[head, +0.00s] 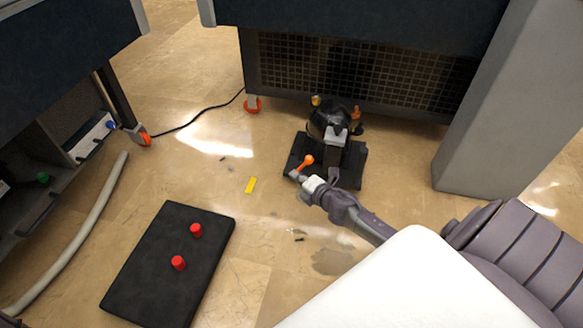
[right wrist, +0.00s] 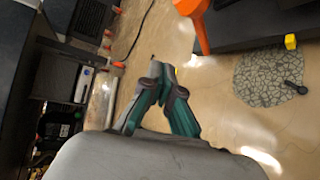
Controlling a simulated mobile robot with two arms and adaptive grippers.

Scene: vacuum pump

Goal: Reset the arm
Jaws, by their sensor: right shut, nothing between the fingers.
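My right gripper (head: 295,174) reaches in from the lower right, beside the black vacuum pump (head: 328,118) on its dark base (head: 352,172). In the right wrist view its fingers (right wrist: 156,68) are together with nothing between them. An orange handle (head: 306,160) shows just above the gripper tip in the head view. In the right wrist view the orange handle (right wrist: 198,25) is to the right of the fingertips, with a visible gap. My left gripper is not in view.
A black mat (head: 165,265) bears two red cylinders (head: 196,230). A yellow piece (head: 251,185) and small dark bits lie on the floor. A grey hose (head: 95,215) lies at left and a grey pillar (head: 485,125) stands at right. A black cable (head: 200,119) runs behind.

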